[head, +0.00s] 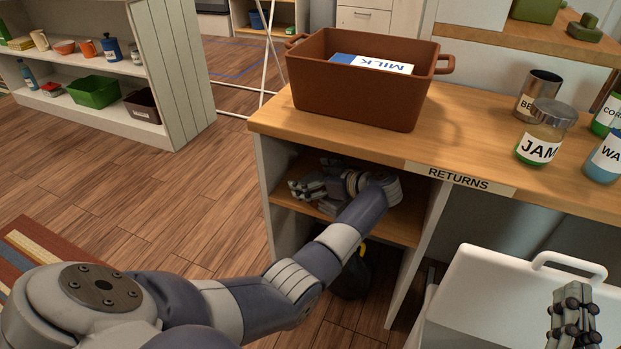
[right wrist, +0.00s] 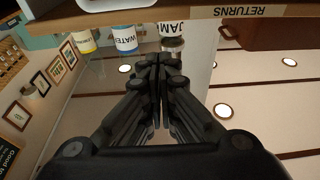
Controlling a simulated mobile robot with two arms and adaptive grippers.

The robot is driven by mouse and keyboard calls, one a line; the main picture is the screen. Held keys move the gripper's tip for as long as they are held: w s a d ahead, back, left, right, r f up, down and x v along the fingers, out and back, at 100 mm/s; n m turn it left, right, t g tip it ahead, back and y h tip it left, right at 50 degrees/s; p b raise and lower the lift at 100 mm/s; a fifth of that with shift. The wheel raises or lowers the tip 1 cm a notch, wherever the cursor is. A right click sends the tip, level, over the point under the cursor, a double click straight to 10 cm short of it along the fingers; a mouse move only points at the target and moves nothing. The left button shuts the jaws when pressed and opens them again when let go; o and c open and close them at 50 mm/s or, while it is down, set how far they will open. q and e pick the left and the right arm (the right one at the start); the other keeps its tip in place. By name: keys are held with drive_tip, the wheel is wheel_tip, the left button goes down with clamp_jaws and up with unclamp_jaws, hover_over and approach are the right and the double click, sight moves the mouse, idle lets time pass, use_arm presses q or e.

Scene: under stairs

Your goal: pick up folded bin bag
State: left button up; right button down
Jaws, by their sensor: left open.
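My left arm reaches into the open shelf (head: 400,228) under the wooden counter. My left gripper (head: 306,188) is inside that shelf, low over its board, with its fingers apart and pointing left. I cannot make out a folded bin bag; the gripper, the arm and shadow cover part of the shelf. My right gripper (head: 573,318) is at the lower right of the head view, in front of the white bin. In the right wrist view the right gripper (right wrist: 158,60) has its fingertips together with nothing seen between them.
A brown crate (head: 350,98) holding a milk carton (head: 383,65) stands on the counter (head: 455,140) above the shelf. A jam jar (head: 545,135) and other containers stand right. A dark object (head: 351,277) is below the shelf. A white bin (head: 490,290) stands right. The floor left is mostly clear.

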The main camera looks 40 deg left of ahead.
drive_tip(key=shift+r, duration=0.15)
use_arm(q)
drive_tip(key=shift+c, duration=0.5)
drive_tip(key=c, duration=1.1)
